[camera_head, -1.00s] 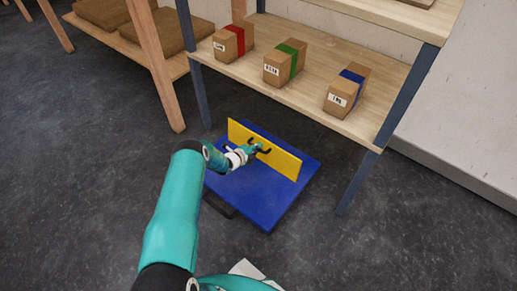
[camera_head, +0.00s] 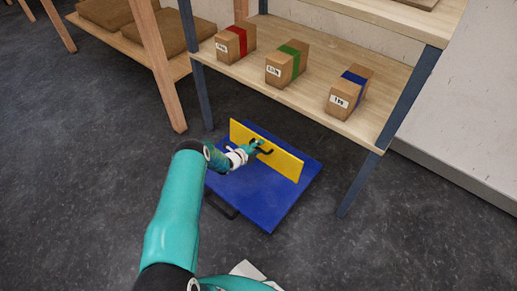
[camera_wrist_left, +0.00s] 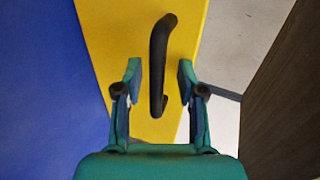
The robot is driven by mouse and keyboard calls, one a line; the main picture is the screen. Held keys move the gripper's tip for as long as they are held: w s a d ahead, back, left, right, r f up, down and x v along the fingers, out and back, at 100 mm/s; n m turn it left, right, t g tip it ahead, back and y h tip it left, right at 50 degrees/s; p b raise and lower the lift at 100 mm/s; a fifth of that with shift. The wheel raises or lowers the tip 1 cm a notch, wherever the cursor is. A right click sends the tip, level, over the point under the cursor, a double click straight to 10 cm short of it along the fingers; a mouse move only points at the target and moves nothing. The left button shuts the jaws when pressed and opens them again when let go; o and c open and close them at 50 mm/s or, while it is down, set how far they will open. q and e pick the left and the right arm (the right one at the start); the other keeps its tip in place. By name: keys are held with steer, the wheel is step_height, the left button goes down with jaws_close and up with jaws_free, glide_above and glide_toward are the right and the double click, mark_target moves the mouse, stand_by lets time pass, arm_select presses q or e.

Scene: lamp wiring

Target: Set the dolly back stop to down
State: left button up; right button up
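The dolly is a blue platform (camera_head: 262,198) on the floor below the shelf. Its yellow back stop (camera_head: 285,164) stands upright across the platform and has a black bar handle (camera_head: 266,151). My left gripper (camera_head: 256,147) is at this handle, in front of the yellow panel. In the left wrist view the gripper (camera_wrist_left: 159,75) is open, with one finger on each side of the black handle (camera_wrist_left: 158,60) and gaps visible on both sides. The yellow back stop (camera_wrist_left: 110,30) fills the middle there. My right gripper is not in view.
A wooden shelf (camera_head: 225,68) with blue-grey legs stands over the far side of the dolly. It carries boxes with red (camera_head: 236,42), green (camera_head: 287,64) and blue (camera_head: 348,91) bands. A dark handle (camera_head: 221,206) sits at the platform's near-left edge. The floor left and right is clear.

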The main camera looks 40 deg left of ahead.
arm_select(q)
steer(key=shift+s+d, duration=0.1)
steer(key=shift+d, duration=0.05)
steer(key=v, duration=1.1)
steer(key=shift+s, duration=0.35)
steer(key=shift+r, duration=0.15)
